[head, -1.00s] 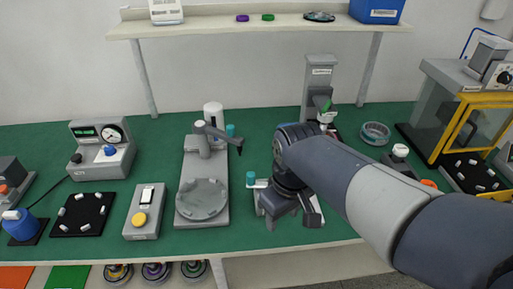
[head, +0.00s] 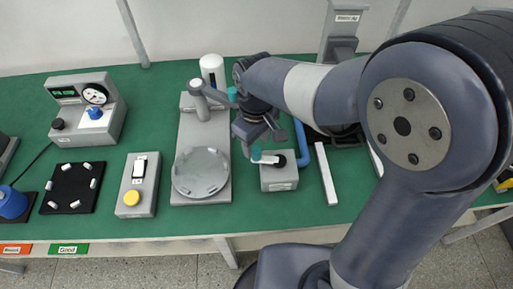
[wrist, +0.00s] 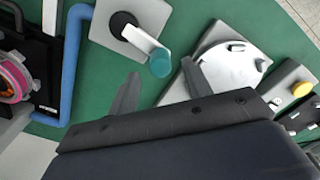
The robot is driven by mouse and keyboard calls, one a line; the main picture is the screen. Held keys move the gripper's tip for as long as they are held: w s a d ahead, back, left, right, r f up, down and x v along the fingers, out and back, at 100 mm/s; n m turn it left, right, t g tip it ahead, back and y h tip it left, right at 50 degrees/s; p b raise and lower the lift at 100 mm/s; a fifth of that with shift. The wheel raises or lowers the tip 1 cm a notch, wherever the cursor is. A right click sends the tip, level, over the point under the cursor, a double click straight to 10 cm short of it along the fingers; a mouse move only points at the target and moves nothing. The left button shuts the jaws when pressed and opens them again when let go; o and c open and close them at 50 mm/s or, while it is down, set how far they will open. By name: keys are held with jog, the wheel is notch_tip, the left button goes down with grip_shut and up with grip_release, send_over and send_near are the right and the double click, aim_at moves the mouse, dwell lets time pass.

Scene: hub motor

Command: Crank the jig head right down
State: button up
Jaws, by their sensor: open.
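The crank is a white arm with a teal knob (head: 257,155) on a small grey box (head: 278,178) at the bench front. In the wrist view, the crank arm (wrist: 143,40) runs from a black hub to the teal knob (wrist: 161,65). My gripper (head: 262,138) is open and empty above the crank.
A grey fixture with a round plate (head: 201,172) and swing arm stands left of the crank box. A switch box with a yellow button (head: 132,198) is further left. A blue bent bar (wrist: 74,65) and a pink-ringed part (wrist: 12,80) lie beside the crank box.

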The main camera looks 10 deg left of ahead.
aim_at(256, 149)
jog(key=shift+f, duration=2.1)
jog(key=shift+c, duration=0.2)
grip_shut()
